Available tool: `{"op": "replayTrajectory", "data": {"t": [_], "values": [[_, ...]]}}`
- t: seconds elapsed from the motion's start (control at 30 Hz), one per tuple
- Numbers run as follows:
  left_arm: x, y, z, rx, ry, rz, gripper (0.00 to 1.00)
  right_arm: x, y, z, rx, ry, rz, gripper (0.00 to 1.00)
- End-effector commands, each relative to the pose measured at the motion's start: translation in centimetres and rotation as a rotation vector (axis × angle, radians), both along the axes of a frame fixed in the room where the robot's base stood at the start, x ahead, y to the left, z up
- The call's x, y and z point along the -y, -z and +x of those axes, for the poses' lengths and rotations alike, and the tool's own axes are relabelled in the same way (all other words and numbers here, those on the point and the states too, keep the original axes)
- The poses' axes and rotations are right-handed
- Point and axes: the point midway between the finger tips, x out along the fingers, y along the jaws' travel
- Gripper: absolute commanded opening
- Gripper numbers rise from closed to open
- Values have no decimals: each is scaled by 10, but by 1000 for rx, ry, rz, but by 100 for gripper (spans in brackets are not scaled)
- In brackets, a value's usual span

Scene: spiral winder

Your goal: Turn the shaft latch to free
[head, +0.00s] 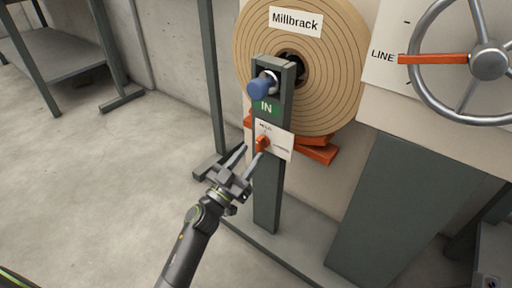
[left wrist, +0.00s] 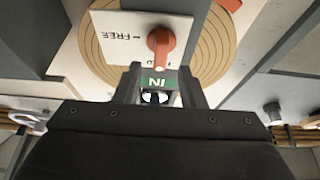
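The shaft latch (head: 262,143) is a small orange handle on a white plate (head: 280,147) on the dark post. In the left wrist view the latch (left wrist: 161,46) shows large, with its narrow end away from the word FREE, toward the other, partly hidden marking. The picture there is upside down. My left gripper (head: 248,156) is open, its two fingers apart, just in front of and below the latch. In the left wrist view the latch lies beyond the gap of the gripper (left wrist: 158,74); nothing is held. My right gripper is not in view.
Above the plate are a green IN sign (head: 266,108) and a blue-ended shaft knob (head: 262,87). A large brown roll labelled Millbrack (head: 335,70) stands behind the post. A handwheel (head: 488,62) with an orange pointer is at the right.

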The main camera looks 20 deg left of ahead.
Motion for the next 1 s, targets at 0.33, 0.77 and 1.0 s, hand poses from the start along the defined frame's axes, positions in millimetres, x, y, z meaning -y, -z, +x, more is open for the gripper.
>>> {"op": "replayTrajectory", "data": {"t": [0.33, 0.77, 1.0], "values": [[12, -14, 33, -1, -1, -1, 36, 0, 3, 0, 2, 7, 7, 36], [12, -15, 34, -1, -1, -1, 21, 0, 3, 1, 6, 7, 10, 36], [12, -15, 34, 0, 0, 3, 7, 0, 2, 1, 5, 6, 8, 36]]}}
